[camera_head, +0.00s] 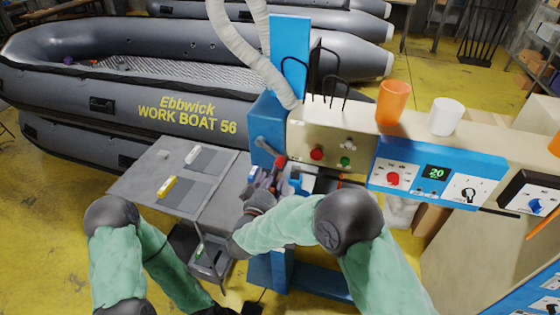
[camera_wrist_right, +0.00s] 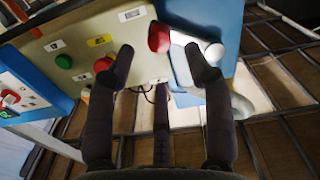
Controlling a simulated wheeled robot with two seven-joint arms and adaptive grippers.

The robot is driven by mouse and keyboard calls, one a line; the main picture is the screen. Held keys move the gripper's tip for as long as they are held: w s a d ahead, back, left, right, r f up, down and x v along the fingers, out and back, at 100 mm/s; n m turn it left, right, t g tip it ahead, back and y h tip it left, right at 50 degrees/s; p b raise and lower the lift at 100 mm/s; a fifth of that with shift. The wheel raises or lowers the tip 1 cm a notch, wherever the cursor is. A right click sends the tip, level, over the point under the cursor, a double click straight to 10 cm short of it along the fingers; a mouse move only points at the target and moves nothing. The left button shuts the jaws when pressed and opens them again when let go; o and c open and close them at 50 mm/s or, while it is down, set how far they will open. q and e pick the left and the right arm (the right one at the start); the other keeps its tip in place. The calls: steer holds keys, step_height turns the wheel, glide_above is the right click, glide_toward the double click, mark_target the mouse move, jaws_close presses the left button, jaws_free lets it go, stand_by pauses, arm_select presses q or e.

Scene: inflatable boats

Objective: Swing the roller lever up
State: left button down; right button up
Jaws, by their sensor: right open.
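The roller lever is a grey arm (camera_head: 266,147) with a red knob (camera_head: 281,160), on the blue post at the left end of the machine's panel. It slants down to the right in the head view. In the right wrist view the red knob (camera_wrist_right: 158,37) and pale grey arm (camera_wrist_right: 183,42) lie just beyond my fingertips. My right gripper (camera_head: 268,176) is open just below the knob; in the right wrist view its fingers (camera_wrist_right: 160,56) are spread on either side of the knob. I cannot tell whether they touch it.
The beige panel (camera_head: 300,133) carries red and green buttons close to the right gripper. A grey table (camera_head: 150,193) with small tools stands left. An orange cup (camera_head: 392,102) and a white cup (camera_head: 445,116) stand on the machine top. Grey boats (camera_head: 130,107) lie behind.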

mark_target(280, 162)
steer(key=x, duration=0.8)
steer(key=shift+f, duration=0.15)
jaws_close()
